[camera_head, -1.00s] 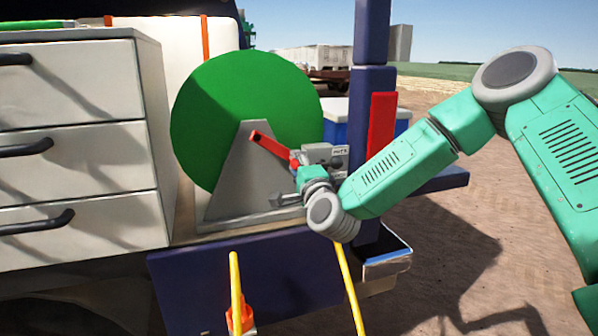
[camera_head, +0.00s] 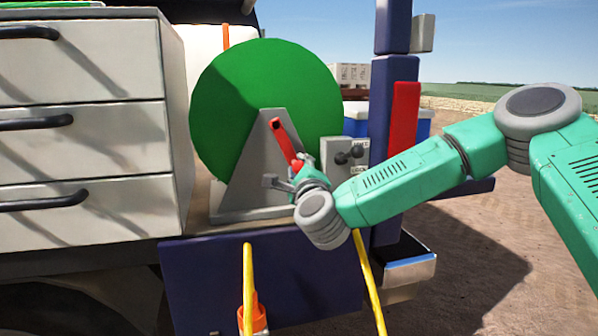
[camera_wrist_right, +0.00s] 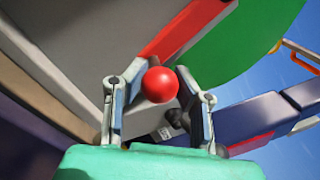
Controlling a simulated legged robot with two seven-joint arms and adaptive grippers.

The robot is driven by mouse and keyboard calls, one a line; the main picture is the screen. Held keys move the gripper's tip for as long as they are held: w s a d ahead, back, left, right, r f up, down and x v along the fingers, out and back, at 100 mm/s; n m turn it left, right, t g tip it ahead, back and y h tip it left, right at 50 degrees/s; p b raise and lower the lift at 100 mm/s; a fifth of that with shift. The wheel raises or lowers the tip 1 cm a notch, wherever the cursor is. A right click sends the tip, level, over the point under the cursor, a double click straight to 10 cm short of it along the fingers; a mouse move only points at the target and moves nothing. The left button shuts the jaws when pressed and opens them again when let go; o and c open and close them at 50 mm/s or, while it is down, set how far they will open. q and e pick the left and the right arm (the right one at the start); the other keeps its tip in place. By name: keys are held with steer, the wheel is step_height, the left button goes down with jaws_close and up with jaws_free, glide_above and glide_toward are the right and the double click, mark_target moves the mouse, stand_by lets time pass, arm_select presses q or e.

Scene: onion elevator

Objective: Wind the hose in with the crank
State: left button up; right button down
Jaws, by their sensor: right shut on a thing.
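The green hose reel (camera_head: 240,95) stands on its grey triangular support (camera_head: 248,185) on the truck bed. The red crank arm (camera_head: 284,138) runs from the top of the support down and to the right. My right gripper (camera_head: 294,172) is at its lower end, mostly hidden behind my wrist. In the right wrist view my right gripper (camera_wrist_right: 160,105) has its fingers around the red ball knob (camera_wrist_right: 160,84) of the crank. A yellow hose (camera_head: 248,270) hangs in front, with an orange fitting (camera_head: 254,316) near its lower end. My left gripper is not in view.
A grey control box (camera_head: 342,158) with dark knobs is right of the reel. A white drawer cabinet (camera_head: 95,155) stands close on the left. A dark blue post (camera_head: 392,120) with a red panel (camera_head: 404,115) rises at the right. Open dirt ground lies beyond.

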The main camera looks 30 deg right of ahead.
steer(key=shift+s+f, duration=0.1)
steer(key=shift+f, duration=0.45)
steer(key=c, duration=1.2)
jaws_free()
steer(key=shift+d, duration=0.1)
steer(key=shift+d+r, duration=0.15)
steer(key=shift+r, duration=0.1)
steer(key=shift+s, duration=0.1)
steer(key=shift+s, duration=0.25)
steer(key=v, duration=1.1)
steer(key=shift+s+f, duration=0.15)
steer(key=shift+f, duration=0.05)
